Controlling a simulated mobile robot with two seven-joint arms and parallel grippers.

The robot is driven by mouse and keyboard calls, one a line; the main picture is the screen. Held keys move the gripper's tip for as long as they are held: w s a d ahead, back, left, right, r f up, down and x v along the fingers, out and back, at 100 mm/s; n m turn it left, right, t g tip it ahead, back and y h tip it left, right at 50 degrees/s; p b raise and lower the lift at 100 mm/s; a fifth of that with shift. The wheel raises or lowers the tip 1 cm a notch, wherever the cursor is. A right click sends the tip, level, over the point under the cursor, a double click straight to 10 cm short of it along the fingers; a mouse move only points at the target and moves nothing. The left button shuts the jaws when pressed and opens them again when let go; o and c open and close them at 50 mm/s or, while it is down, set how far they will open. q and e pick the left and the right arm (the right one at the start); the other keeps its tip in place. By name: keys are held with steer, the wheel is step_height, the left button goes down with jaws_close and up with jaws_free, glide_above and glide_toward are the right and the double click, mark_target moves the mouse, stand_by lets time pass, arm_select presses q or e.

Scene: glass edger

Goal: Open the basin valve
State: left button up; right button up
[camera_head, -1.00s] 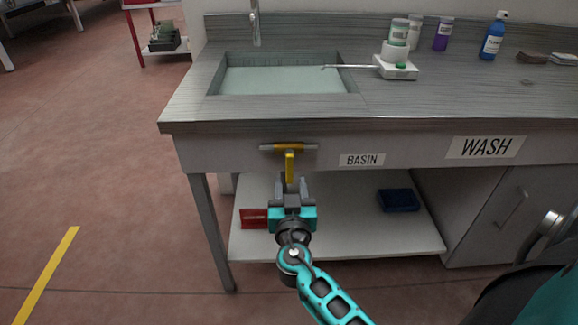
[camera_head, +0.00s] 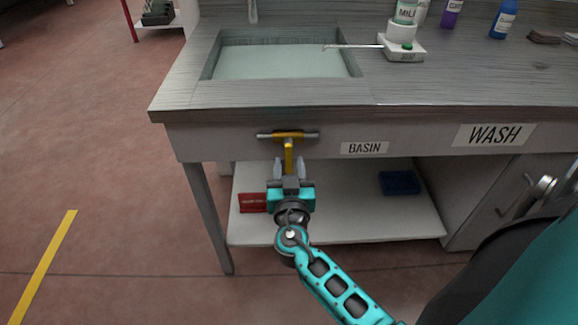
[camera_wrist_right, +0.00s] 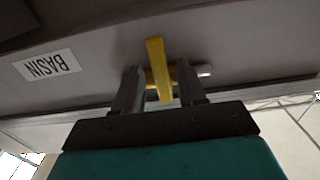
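The basin valve has a yellow lever (camera_head: 288,153) hanging from a short horizontal pipe (camera_head: 267,135) on the front of the wash bench, left of the BASIN label (camera_head: 365,148). The lever also shows in the right wrist view (camera_wrist_right: 157,62). My right gripper (camera_head: 288,166) is just below the pipe, its two fingers apart on either side of the lever. In the right wrist view the open fingers (camera_wrist_right: 160,85) straddle the lever, with small gaps seeming to show on both sides. My left gripper is not in view.
The basin (camera_head: 280,62) is sunk into the bench top above the valve. A lower shelf (camera_head: 340,220) holds a red box (camera_head: 252,203) and a blue tray (camera_head: 399,182). A bench leg (camera_head: 207,215) stands left of my gripper. Floor at left is clear.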

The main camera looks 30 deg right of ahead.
jaws_close()
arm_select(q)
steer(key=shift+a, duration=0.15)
arm_select(e)
steer(key=shift+d, duration=0.1)
stand_by(0.3)
